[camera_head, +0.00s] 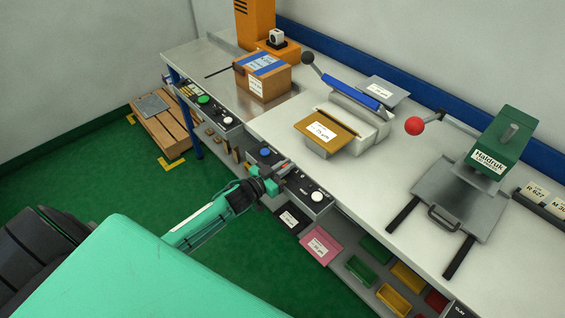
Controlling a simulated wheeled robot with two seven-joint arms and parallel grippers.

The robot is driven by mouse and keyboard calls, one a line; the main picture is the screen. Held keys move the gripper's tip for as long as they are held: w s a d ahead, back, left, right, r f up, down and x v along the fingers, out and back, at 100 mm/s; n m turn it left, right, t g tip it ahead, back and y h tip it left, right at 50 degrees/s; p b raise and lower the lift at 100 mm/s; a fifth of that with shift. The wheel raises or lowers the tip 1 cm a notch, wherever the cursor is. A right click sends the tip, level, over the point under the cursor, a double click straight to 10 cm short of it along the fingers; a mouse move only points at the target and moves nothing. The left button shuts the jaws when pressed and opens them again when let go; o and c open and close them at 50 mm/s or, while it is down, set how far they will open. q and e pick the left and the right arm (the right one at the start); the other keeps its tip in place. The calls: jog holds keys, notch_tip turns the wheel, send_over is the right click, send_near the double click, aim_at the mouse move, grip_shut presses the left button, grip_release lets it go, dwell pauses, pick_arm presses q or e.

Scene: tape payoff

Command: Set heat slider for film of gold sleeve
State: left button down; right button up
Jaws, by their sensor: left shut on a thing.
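The gold sleeve (325,131), with a white label too small to read surely, lies at the near end of a sealing device (362,112) with a blue bar. Below it on the bench front is a control panel (310,188) with a white round knob and dark markings. My left gripper (279,177) reaches this panel from the left and is shut on a small part at its left end, seemingly the heat slider's handle (286,166). The fingers hide most of the slider and its setting. My right gripper is not in view.
A second panel (215,108) with a green button is further left. A cardboard box (263,77) stands on the bench. A grey sleeve (383,92) lies behind the sealer; a pink one (320,245) is below.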

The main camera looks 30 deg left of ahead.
pick_arm(q)
jog(key=c, duration=1.5)
grip_release()
jog(key=shift+b+v, duration=1.35)
jog(key=shift+v, duration=5.6)
